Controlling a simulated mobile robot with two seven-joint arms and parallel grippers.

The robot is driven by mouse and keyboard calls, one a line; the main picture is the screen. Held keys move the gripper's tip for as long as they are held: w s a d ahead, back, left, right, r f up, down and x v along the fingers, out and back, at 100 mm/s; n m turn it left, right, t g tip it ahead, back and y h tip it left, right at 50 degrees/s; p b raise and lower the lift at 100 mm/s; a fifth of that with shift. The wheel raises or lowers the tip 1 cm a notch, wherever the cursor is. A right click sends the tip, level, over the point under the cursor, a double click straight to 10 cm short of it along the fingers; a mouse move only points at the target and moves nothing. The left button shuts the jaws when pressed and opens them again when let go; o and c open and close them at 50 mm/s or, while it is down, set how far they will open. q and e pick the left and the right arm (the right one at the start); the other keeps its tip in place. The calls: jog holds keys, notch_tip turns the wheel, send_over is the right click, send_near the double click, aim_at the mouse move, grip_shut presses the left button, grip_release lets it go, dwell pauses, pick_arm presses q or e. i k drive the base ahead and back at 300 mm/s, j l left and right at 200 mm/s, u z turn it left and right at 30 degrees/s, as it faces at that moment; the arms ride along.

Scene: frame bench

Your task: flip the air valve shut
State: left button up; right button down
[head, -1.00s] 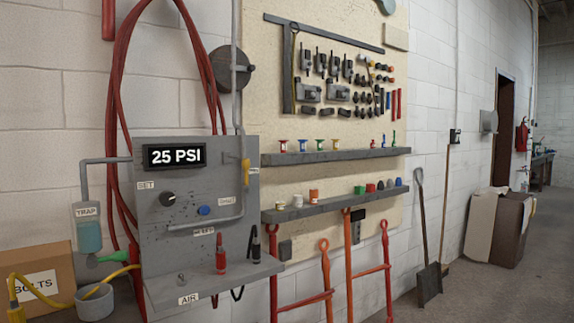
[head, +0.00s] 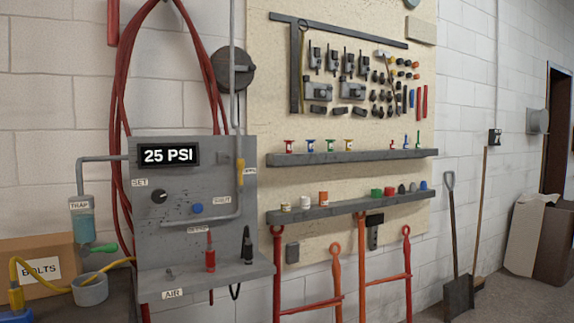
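The grey air panel (head: 190,232) is on the left, with a display (head: 168,155) reading 25 PSI. A yellow valve lever (head: 240,172) sits at its right edge, pointing downward in line with the vertical grey pipe (head: 232,80). A small label (head: 250,171) beside it is too small to read for certain. A label that seems to read SHUT (head: 222,200) is to its lower left. A small toggle (head: 170,275) stands above the AIR label (head: 173,294) on the panel's ledge. Neither of my grippers is in view.
A black knob (head: 159,196) and blue button (head: 197,208) are on the panel. Red and black tools (head: 210,252) stand on its ledge. Red hoses (head: 120,80) hang behind it. Shelves (head: 350,157) and a tool board are to the right. A BOLTS box (head: 45,262) is lower left.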

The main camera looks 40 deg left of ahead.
aim_at(241, 173)
jog(key=i+l, duration=0.25)
jog(key=i, duration=0.2)
jog(key=i+l+z, duration=0.1)
jog(key=i+l, duration=0.15)
jog(key=i, duration=0.2)
jog(key=i+u, duration=0.4)
jog(key=i+l+u, duration=0.1)
jog(key=i+u, duration=0.65)
jog(key=i+j+u, duration=0.1)
jog(key=u, duration=0.25)
jog(key=i+l+u, duration=0.1)
jog(key=i+u, duration=0.2)
jog(key=i+j+u, duration=0.15)
jog(key=i+u, duration=0.2)
jog(key=i, duration=0.15)
jog(key=i+u, duration=0.3)
jog(key=i, duration=0.2)
jog(key=i+j, duration=0.1)
jog(key=i, duration=0.2)
